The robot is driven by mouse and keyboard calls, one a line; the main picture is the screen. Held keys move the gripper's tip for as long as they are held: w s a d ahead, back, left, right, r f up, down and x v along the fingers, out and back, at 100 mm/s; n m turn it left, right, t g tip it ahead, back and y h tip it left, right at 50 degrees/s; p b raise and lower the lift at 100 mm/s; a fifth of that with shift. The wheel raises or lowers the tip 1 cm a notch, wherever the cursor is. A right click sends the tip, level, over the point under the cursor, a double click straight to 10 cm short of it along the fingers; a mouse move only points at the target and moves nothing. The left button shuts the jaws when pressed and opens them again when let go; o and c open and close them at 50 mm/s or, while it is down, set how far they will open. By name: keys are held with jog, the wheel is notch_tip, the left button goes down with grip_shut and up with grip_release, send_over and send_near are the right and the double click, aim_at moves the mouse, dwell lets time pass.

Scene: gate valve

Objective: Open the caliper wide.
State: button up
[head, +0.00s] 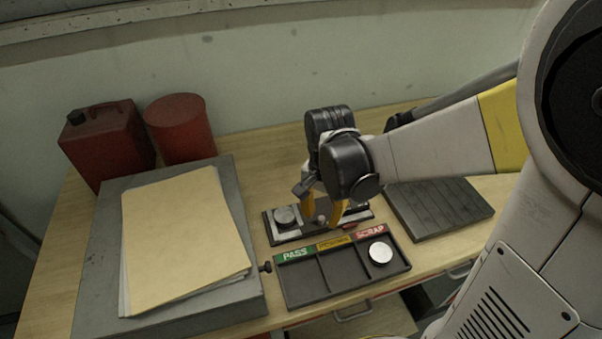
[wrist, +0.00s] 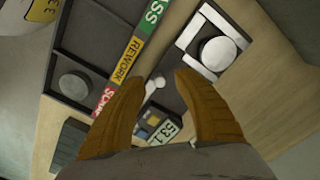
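The caliper is a dark bar on a base (head: 292,237) at the middle of the bench. In the wrist view its pale jaws (wrist: 190,34) stand around a round grey disc (wrist: 217,53); whether they touch it I cannot tell. The disc also shows in the head view (head: 285,216). A small pale knob (wrist: 159,82) and a display (wrist: 164,132) with digits show on the caliper. My gripper (wrist: 160,77) is open over the bar, its orange fingertips apart on either side of the knob. In the head view my gripper (head: 323,220) hides part of the caliper.
A sorting tray (head: 318,293) with PASS, a middle yellow label and SCRAP lies in front; a disc (head: 380,252) is in its SCRAP compartment. A dark ribbed block (head: 440,208) is right. A grey plate (head: 92,270) with papers (head: 180,235) and red containers (head: 108,140) are left.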

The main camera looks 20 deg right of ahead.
jog(key=shift+f, duration=0.45)
grip_shut()
jog(key=shift+d, duration=1)
grip_release()
